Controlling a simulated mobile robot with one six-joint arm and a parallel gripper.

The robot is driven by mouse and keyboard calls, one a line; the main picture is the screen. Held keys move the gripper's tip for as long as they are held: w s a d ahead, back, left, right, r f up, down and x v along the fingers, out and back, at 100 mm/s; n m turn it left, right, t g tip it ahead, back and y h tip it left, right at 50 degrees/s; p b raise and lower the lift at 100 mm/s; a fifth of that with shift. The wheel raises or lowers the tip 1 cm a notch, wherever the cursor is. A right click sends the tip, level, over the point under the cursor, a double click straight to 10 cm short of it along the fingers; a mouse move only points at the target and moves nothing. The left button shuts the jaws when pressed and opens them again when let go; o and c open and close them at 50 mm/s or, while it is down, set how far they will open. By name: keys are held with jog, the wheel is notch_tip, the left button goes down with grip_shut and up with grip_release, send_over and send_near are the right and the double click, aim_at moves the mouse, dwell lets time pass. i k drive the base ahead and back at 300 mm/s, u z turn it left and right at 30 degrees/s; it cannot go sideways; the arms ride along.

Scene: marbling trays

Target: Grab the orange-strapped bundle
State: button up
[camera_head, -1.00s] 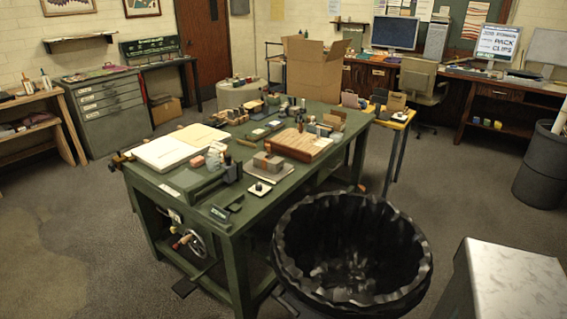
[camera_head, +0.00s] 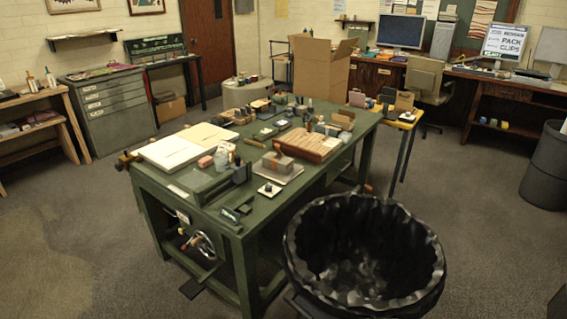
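A small grey block (camera_head: 277,163) with a dull reddish-brown band lies on a flat grey board on the green worktable (camera_head: 203,205). It may be the strapped bundle, but it is too small to be sure the band is an orange strap. It sits near the table's front edge, left of a brown wooden board (camera_head: 318,146). A pinkish block (camera_head: 205,161) lies farther left, beside the large white slabs (camera_head: 187,146). My gripper is not in view.
A large black bin (camera_head: 364,255) stands on the floor close to the table's near right side. Small bottles and blocks crowd the tabletop. A cardboard box (camera_head: 320,72) stands behind it. Grey floor (camera_head: 480,190) is open to the right and left of the table.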

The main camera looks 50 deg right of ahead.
aim_at(282, 164)
jog(key=u, duration=0.05)
jog(key=i, duration=1)
jog(key=z, duration=0.05)
